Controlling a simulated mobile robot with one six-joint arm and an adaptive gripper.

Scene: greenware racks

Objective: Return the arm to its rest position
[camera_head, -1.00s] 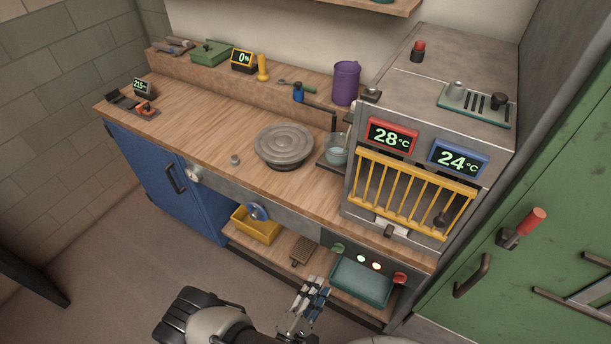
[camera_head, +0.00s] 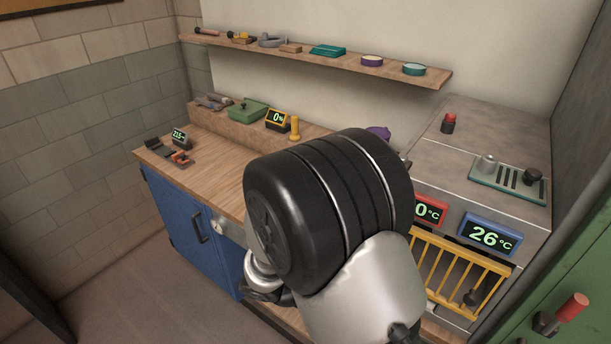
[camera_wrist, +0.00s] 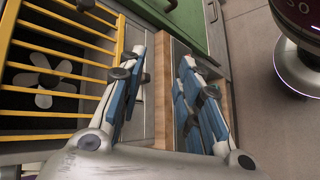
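My gripper (camera_wrist: 166,62) shows in the wrist view. Its two fingers with blue pads stand apart, with nothing between them. Below and beyond them are the yellow-barred front (camera_wrist: 62,62) of the grey cabinet, a wooden edge and the floor. In the head view my arm fills the middle, with a large black joint and a pale link. The gripper itself is hidden there, and so is much of the bench.
The wooden bench (camera_head: 196,159) holds a green box (camera_head: 247,109) and a yellow cylinder (camera_head: 295,128). A wall shelf (camera_head: 428,78) carries several small items. The grey cabinet (camera_head: 425,163) stands right, beside green metal (camera_head: 590,262). Floor (camera_head: 150,290) at lower left is clear.

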